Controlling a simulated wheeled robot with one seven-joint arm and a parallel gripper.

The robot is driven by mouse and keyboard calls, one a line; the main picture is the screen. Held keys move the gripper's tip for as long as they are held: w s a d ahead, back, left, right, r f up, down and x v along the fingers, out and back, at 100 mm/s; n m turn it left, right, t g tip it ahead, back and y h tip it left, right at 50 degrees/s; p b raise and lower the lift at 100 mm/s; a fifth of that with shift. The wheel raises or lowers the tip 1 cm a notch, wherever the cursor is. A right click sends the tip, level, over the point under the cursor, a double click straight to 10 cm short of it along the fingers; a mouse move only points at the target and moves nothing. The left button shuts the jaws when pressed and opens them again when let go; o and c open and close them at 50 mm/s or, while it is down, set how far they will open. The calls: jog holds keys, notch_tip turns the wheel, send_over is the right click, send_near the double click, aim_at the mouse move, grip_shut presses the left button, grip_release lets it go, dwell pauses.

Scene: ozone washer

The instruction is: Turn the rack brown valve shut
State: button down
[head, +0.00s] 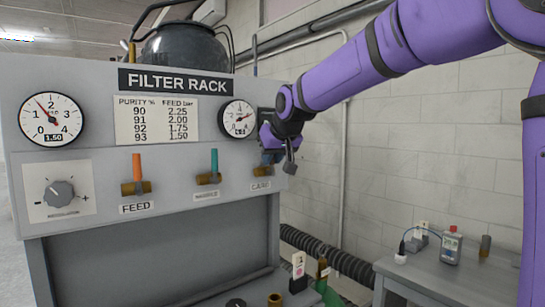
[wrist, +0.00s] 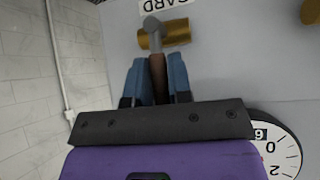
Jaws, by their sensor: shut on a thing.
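The brown valve has a brass body (wrist: 152,42) with a grey elbow and a brown lever (wrist: 158,72). In the wrist view, which is upside down, the lever points towards me, so it stands up from its body. My gripper (wrist: 159,75) is shut on this lever, with a blue finger on each side. In the head view my gripper (head: 272,156) is at the right end of the filter rack panel (head: 90,165), just above the brass valve body (head: 261,185). There it hides most of the lever.
To the left are the orange-handled feed valve (head: 136,170) and a teal-handled valve (head: 213,165), both upright. A round gauge (head: 238,118) sits close to my gripper.

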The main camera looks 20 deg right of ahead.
jog(key=shift+f, duration=0.1)
jog(key=c, duration=1)
grip_release()
jog(key=shift+c, duration=0.2)
jog(key=shift+s, duration=0.1)
jog(key=v, duration=1)
jog(key=shift+s+r, duration=0.2)
jog(key=shift+r, duration=0.15)
jog(key=s+d+f+g, duration=0.1)
jog(key=s+d+f, duration=0.1)
jog(key=s+f, duration=0.4)
jog(key=s+d+f+m+g, duration=0.1)
jog(key=s+f, duration=0.5)
jog(key=s, duration=0.7)
jog(key=s+d+f+g+h, duration=0.1)
jog(key=s+d+f, duration=0.1)
jog(key=s+f, duration=0.5)
jog(key=s, duration=0.3)
jog(key=shift+d+g, duration=0.4)
